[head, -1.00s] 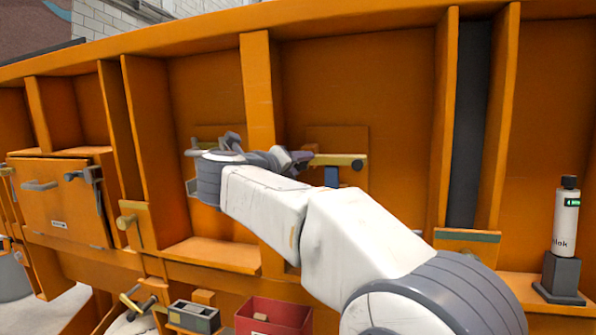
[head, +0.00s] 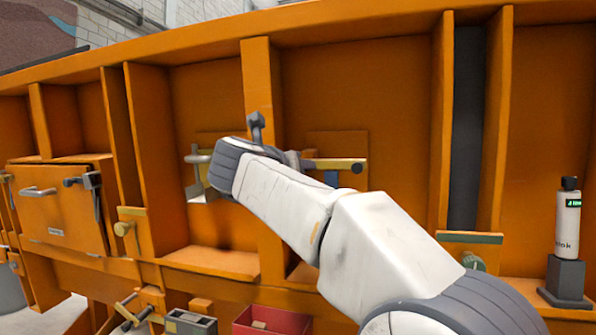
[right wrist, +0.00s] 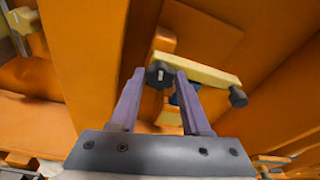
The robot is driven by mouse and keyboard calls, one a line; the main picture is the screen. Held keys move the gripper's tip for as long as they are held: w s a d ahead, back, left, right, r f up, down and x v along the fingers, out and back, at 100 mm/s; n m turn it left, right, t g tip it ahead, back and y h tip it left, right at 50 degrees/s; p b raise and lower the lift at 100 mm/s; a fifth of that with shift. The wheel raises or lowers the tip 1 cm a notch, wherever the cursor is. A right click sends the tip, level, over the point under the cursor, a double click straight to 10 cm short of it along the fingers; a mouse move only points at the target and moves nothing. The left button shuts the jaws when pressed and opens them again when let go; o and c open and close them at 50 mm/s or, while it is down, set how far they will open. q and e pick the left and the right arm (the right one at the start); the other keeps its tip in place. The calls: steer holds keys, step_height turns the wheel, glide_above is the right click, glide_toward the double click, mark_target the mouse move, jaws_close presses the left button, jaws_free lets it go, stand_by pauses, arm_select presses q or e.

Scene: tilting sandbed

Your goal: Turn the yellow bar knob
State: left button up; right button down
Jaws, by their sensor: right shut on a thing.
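The yellow bar (head: 335,163) juts out from a square orange plate on the panel. In the right wrist view the bar (right wrist: 208,76) runs diagonally, with a dark lobed knob (right wrist: 160,73) at its left end and another dark knob (right wrist: 238,97) at its right end. My right gripper (right wrist: 160,78) has one finger on each side of the left knob and is shut on it. In the head view my right gripper (head: 302,160) is at the bar's left end, largely hidden by my wrist. My left gripper is out of view.
A bracket with a grey handle (head: 197,158) is left of my wrist. An orange door with a grey handle (head: 38,191) stands further left. A red bin (head: 272,319) is below, and a white bottle (head: 568,225) stands at the right. Vertical ribs (head: 262,90) divide the panel.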

steer(key=shift+f, duration=0.15)
steer(key=shift+c, duration=2.4)
jaws_free()
steer(key=v, duration=1)
steer(key=shift+s, duration=0.25)
steer(key=shift+a, duration=0.15)
